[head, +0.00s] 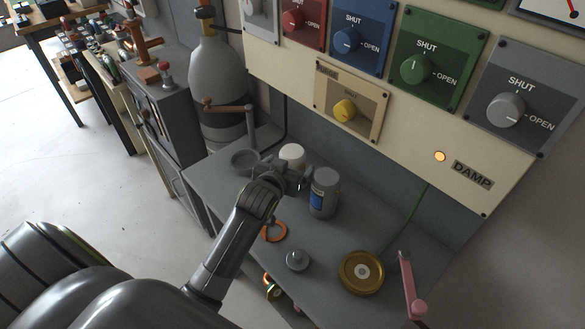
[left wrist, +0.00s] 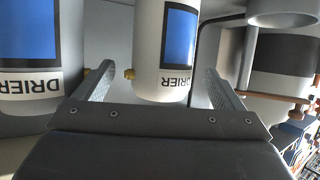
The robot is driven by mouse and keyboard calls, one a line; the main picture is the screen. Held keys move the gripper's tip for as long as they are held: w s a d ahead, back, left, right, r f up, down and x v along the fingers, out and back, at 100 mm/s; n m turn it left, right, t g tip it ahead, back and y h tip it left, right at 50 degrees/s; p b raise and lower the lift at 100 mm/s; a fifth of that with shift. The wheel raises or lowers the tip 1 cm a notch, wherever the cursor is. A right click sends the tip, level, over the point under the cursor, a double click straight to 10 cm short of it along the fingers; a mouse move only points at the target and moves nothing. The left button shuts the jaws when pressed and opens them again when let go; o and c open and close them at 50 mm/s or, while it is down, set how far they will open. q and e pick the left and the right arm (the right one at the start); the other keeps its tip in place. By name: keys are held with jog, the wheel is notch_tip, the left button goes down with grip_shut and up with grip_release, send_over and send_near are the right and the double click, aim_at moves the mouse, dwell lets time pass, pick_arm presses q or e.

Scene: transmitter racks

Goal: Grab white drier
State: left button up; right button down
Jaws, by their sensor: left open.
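The white drier (head: 292,153) stands on the grey bench, partly hidden behind my left gripper (head: 290,178) in the head view. In the left wrist view the white drier (left wrist: 150,40), with a blue panel and an upside-down DRIER label, is between the two fingers of my left gripper (left wrist: 158,70). The fingers are open, with a visible gap on both sides of it. A grey drier (head: 323,193) with a blue label stands just right of the gripper; it also shows in the left wrist view (left wrist: 20,72). My right gripper is not in view.
A shallow grey dish (head: 245,161) stands left of the white drier. An orange ring (head: 274,231), a small grey lid (head: 297,260) and a brass disc (head: 361,272) lie toward the front. A panel of knobs (head: 420,145) rises behind. A pink lever (head: 409,285) stands at right.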

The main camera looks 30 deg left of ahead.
pick_arm(q)
jog(key=shift+p+x, duration=0.4)
jog(key=shift+x, duration=1.8)
jog(key=shift+s+a+f, duration=0.1)
jog(key=shift+a, duration=0.05)
jog(key=c, duration=1.4)
